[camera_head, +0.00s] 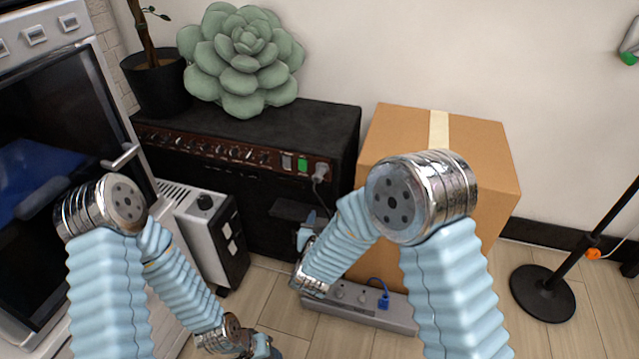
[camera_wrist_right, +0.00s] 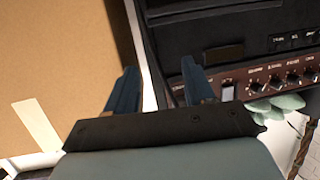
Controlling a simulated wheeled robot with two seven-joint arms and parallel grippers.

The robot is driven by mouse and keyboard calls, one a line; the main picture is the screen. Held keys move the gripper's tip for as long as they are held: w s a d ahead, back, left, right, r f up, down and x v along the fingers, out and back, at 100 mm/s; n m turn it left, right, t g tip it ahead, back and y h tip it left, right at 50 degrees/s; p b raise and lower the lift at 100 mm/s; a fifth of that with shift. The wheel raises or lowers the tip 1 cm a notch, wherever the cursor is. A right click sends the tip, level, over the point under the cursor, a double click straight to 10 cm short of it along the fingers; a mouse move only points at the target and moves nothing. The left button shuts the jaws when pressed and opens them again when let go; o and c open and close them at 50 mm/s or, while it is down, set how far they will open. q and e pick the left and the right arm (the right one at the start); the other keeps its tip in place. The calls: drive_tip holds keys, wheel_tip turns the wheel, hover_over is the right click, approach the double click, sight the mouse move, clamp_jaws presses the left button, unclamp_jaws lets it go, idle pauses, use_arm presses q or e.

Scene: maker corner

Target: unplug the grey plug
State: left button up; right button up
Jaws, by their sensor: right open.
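A grey plug (camera_head: 320,172) sits in the right end of the brown front panel of a black amplifier (camera_head: 330,120). A grey cable hangs down from it. My right gripper (camera_head: 308,225) is below the plug, apart from it, in front of the amplifier's lower right side. In the right wrist view my right gripper (camera_wrist_right: 160,80) has its two blue fingers spread with nothing between them. I cannot make out the plug in that view. My left gripper (camera_head: 265,346) is low at the bottom edge, and its fingers are too unclear to read.
A cardboard box (camera_head: 450,135) stands right of the amplifier. A power strip (camera_head: 345,310) with a blue plug (camera_head: 384,300) lies on the floor. A grey heater-like unit (camera_head: 205,215) stands at left, near an oven (camera_head: 50,130). A stand base (camera_head: 542,293) is at right.

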sight(316, 180)
drive_tip(key=s+a+r+m+t+h+b, duration=0.1)
drive_tip(key=a+r+t+h, duration=0.1)
drive_tip(key=r, duration=0.6)
drive_tip(key=shift+s+a+r+m+t+h, duration=0.35)
drive_tip(key=shift+a+h, duration=0.35)
drive_tip(key=shift+a, duration=0.45)
drive_tip(key=shift+w+f, duration=0.1)
drive_tip(key=shift+x, duration=4.45)
drive_tip(key=shift+b, duration=0.35)
clamp_jaws()
